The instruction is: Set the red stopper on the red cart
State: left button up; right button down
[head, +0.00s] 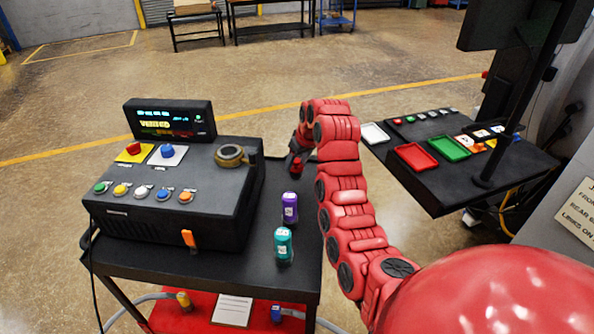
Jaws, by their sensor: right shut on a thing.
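My right gripper (299,158) hangs at the end of my red arm, above the back right part of the cart's black top. It is shut on a small red stopper (296,167), mostly hidden by the gripper and partly dark. I cannot tell whether the stopper touches the top. The cart (300,283) has a black top and a red lower shelf (180,318). A purple stopper (290,207) and a teal stopper (284,246) stand upright on the top, nearer than the gripper. My left gripper is out of view.
A black control box (200,228) with buttons, a display (170,119) and a brass ring (231,155) fills the cart's left side. At right, a black side table (440,190) holds red, green and white trays. Free top is a narrow strip beside the box.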

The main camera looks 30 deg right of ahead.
aim_at(299, 169)
notch_tip(299, 169, down, 4)
jog(key=shift+r+p, duration=0.25)
jog(key=shift+p, duration=0.6)
jog(key=shift+w+d+f, duration=0.1)
jog(key=shift+f, duration=0.25)
jog(key=c, duration=0.7)
grip_release()
jog(key=shift+f, duration=0.2)
jog(key=o, duration=0.5)
jog(key=shift+r, duration=0.1)
